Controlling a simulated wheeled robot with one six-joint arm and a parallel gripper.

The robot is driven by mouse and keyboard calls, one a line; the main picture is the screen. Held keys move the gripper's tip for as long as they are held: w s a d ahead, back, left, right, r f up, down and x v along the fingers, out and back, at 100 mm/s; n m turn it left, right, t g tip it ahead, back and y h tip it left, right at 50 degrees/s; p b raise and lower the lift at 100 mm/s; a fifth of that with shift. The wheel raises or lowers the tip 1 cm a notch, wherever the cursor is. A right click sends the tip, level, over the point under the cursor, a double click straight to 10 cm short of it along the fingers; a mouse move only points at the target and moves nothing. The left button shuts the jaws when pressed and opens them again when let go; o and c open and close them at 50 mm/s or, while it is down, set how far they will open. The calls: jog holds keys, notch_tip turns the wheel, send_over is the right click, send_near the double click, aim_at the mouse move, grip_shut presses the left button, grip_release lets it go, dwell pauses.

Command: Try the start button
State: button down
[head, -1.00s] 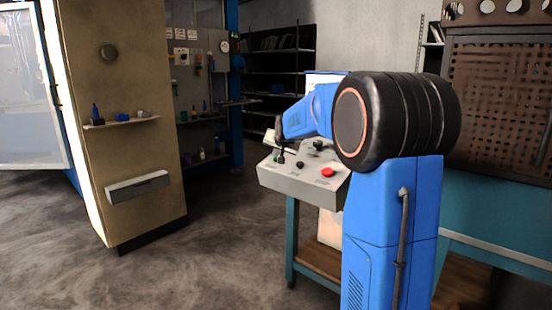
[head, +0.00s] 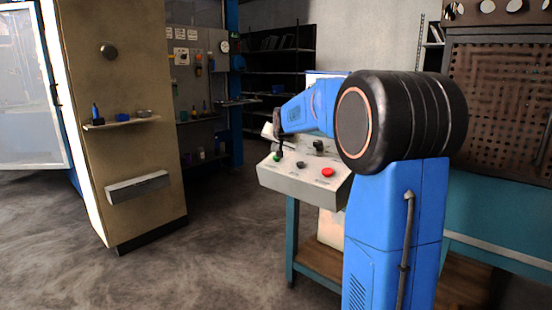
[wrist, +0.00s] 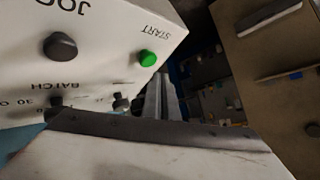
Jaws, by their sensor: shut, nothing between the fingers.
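The green start button (head: 277,157) sits at the left of the sloped top of a pale control box (head: 300,184). In the wrist view, the green button (wrist: 147,58) stands beside the printed word START. My gripper (head: 279,150) is shut and empty, pointing down just above the button in the head view. In the wrist view, the grey fingers of my gripper (wrist: 160,92) show close to the button, to its lower right in the picture. I cannot tell whether they touch it. The button's surface is clear of the fingers in the wrist view.
The box also carries a red button (head: 327,172), a dark knob (head: 300,165) and another dark control (head: 318,146). In the wrist view, a black knob (wrist: 60,46) sits near the start button. A tan pillar (head: 120,215) with small shelves stands left, with open floor between.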

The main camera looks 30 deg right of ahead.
jog(key=r, duration=0.2)
jog(key=a+r, duration=0.1)
jog(key=r, duration=0.1)
jog(key=shift+s+a, duration=0.1)
jog(key=shift+s, duration=0.1)
dwell(0.7)
jog(key=s+a+f+n+g+y, duration=0.1)
jog(key=s+a+f, duration=0.1)
jog(key=s+a, duration=0.5)
jog(key=s+a+f+n+g, duration=0.1)
jog(key=s+a+f+n, duration=0.15)
jog(key=s, duration=0.85)
jog(key=s+a+f+n+g+y, duration=0.1)
jog(key=s+a+f, duration=0.2)
jog(key=s+a, duration=0.4)
jog(key=s+a+f+n+g, duration=0.1)
jog(key=s+f, duration=0.3)
jog(key=s, duration=0.4)
jog(key=s+a+f+n+g, duration=0.1)
jog(key=s+a+f, duration=0.1)
jog(key=s+f, duration=0.3)
jog(key=s+a+f+n+y, duration=0.1)
jog(key=s+f, duration=0.4)
jog(key=s, duration=0.8)
jog(key=shift+a+n+g, duration=0.4)
jog(key=shift+a+n, duration=0.05)
jog(key=shift+a, duration=0.05)
jog(key=shift+r, duration=0.1)
